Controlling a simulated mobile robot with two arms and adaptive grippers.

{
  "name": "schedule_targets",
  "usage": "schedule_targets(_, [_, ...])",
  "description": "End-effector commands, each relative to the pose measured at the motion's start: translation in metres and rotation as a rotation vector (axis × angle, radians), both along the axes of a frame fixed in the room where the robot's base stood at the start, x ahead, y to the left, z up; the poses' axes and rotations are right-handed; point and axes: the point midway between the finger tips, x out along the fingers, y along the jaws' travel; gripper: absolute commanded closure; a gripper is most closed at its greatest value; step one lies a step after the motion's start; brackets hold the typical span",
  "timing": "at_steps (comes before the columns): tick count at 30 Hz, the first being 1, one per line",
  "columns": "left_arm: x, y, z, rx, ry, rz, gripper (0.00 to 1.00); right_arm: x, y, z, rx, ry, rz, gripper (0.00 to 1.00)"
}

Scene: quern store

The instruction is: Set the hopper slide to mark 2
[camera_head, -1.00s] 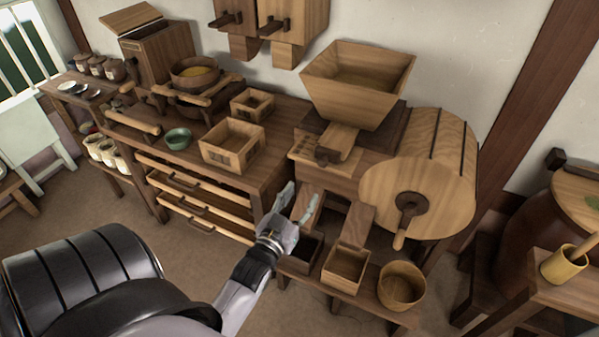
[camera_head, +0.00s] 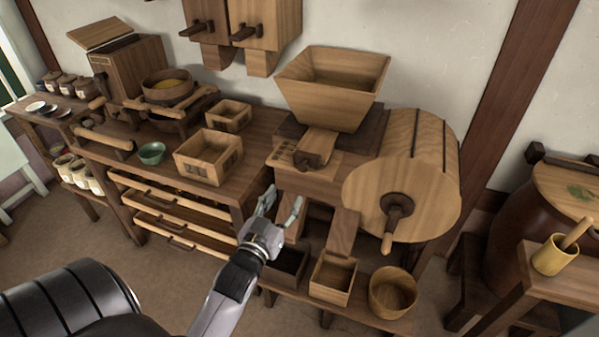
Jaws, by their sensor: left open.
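The wooden hopper (camera_head: 332,90) is a wide open box on a dark base at the centre right. Below its front is the hopper slide (camera_head: 318,146), a light wooden tongue with a dark knob at its end. It lies over a plate (camera_head: 285,155) with small marks, too small to read. My left gripper (camera_head: 280,202) is open and empty, with its fingers pointing up. In the picture it is below and left of the slide, in front of the mill's lower chutes, apart from the slide. My right gripper is not in view.
A wooden drum with a crank (camera_head: 405,185) stands right of the hopper. Below are a square box (camera_head: 332,278) and a round tub (camera_head: 392,292) on a low shelf. A bench (camera_head: 255,150) with a wooden box (camera_head: 208,157) and drawers stands left.

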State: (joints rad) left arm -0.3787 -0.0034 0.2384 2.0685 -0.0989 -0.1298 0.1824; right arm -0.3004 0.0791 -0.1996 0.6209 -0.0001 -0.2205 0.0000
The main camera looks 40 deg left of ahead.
Motion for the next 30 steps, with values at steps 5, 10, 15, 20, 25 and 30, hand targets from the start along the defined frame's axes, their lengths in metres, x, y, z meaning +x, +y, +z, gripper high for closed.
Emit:
schedule_targets(5, [0.041,0.009,0.002,0.001,-0.004,-0.001,0.53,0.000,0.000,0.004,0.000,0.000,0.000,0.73])
schedule_targets(10, [0.074,0.018,0.001,-0.001,-0.002,-0.001,0.53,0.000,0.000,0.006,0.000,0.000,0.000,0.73])
schedule_targets(15, [0.097,0.023,0.000,0.000,-0.001,0.000,0.53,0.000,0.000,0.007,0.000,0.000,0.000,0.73])
schedule_targets(20, [0.108,0.026,0.000,0.000,-0.001,0.000,0.53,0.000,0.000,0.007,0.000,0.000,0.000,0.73])
schedule_targets(25, [0.109,0.026,-0.001,0.000,0.000,0.000,0.53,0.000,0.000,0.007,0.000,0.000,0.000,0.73])
schedule_targets(30, [0.109,0.026,0.000,0.000,0.000,0.000,0.56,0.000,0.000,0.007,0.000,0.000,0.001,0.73])
